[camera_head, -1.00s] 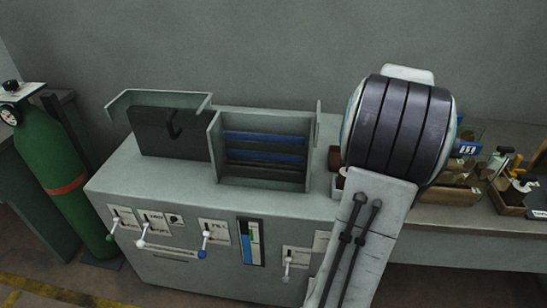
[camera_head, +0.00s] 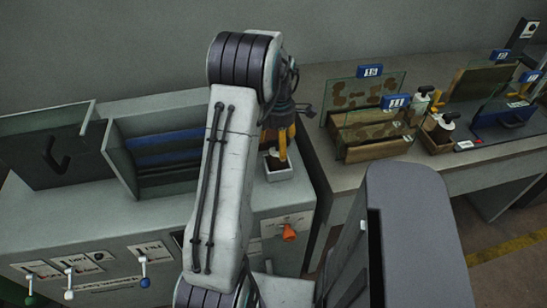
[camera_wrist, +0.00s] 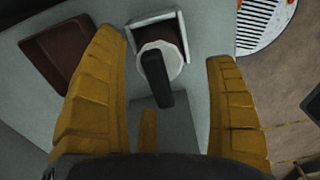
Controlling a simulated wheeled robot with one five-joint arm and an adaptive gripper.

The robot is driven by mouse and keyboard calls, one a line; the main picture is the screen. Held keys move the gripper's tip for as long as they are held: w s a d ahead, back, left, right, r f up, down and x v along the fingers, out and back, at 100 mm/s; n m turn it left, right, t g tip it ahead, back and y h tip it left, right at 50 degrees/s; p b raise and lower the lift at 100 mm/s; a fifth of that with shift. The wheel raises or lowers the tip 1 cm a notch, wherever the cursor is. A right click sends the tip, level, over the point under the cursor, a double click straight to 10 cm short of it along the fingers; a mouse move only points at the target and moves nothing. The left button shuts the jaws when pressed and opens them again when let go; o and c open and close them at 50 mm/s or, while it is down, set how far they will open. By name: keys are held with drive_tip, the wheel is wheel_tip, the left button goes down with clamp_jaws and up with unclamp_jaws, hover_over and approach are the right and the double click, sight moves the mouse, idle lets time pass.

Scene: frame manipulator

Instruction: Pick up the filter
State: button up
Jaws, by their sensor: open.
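What looks like the filter, a round white piece with a black upright handle (camera_wrist: 157,82), sits at a small open white box in the wrist view. In the head view the small white box (camera_head: 281,173) stands at the right end of the grey bench, with a dark piece in it, partly hidden by my fingers. My gripper (camera_head: 283,146) points down over this box. In the wrist view my gripper (camera_wrist: 167,46) is open, its yellow fingers on both sides of the handle, with visible gaps and no contact seen.
A brown tray (camera_wrist: 58,50) lies left of my fingers in the wrist view. A slotted grey frame (camera_head: 165,160) stands left of my arm. Glass panes and wooden holders (camera_head: 372,135) stand on the right table. An orange knob (camera_head: 289,232) sits on the bench front.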

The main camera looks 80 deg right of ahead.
sight(278, 153)
drive_tip(key=shift+f+p, duration=0.4)
drive_tip(key=shift+f, duration=2.15)
drive_tip(key=shift+c, duration=0.3)
drive_tip(key=c, duration=1.3)
drive_tip(key=shift+r, duration=0.1)
